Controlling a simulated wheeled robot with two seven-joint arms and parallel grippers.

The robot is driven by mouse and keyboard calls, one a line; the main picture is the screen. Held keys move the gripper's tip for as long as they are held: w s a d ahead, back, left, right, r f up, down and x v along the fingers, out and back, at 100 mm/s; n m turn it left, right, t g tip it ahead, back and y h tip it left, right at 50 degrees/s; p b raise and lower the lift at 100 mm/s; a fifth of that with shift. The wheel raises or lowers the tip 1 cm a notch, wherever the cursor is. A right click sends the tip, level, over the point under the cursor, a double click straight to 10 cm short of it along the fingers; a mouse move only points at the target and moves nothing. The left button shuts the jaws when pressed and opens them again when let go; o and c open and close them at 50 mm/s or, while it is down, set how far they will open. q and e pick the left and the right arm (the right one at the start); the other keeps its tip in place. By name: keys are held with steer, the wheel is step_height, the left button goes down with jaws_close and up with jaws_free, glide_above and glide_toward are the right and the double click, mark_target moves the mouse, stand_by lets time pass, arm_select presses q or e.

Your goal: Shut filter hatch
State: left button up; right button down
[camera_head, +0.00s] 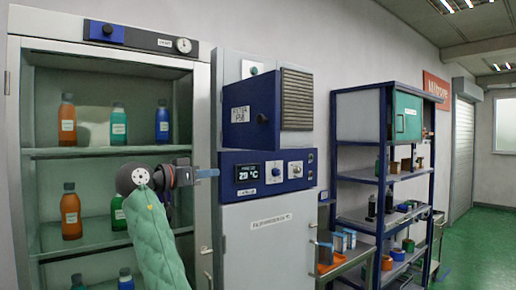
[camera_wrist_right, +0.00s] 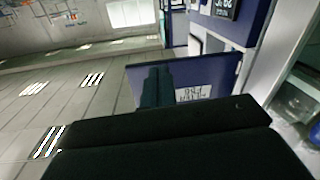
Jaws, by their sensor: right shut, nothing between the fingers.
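The filter hatch (camera_head: 236,97) is a dark blue panel with a white label and a dark round knob, on the upper part of the grey cabinet (camera_head: 262,238). It appears to stand out from the cabinet front; how wide it is open I cannot tell. In the right wrist view the hatch (camera_wrist_right: 218,72) shows upside down, with a pale space beyond it. My right gripper (camera_head: 213,173) is shut and empty, left of and below the hatch. Its closed fingers (camera_wrist_right: 156,86) overlap the hatch in the wrist view; contact cannot be told. My left gripper is not in view.
A control panel (camera_head: 303,184) with a display and knobs sits below the hatch. A grille (camera_head: 297,98) is right of it. A shelved cabinet with bottles (camera_head: 67,119) stands left, close behind my right arm. A blue rack (camera_head: 385,90) stands right; green floor (camera_head: 485,240) is clear beyond.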

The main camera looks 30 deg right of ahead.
steer(key=s+r+m+g, duration=0.2)
steer(key=s+r, duration=0.2)
steer(key=r, duration=0.3)
steer(key=p, duration=0.7)
glide_toward(267, 147)
steer(key=d, duration=0.3)
steer(key=shift+w+d+r+m+p, duration=0.1)
steer(key=shift+d+m+p, duration=0.05)
steer(key=shift+d+p, duration=0.45)
steer(key=shift+w+d+r+m+p, duration=0.1)
steer(key=shift+d+m+p, duration=0.05)
steer(key=shift+d+p, duration=0.4)
steer(key=shift+d+f+p, duration=0.2)
steer(key=shift+d+p, duration=0.1)
steer(key=shift+d, duration=0.45)
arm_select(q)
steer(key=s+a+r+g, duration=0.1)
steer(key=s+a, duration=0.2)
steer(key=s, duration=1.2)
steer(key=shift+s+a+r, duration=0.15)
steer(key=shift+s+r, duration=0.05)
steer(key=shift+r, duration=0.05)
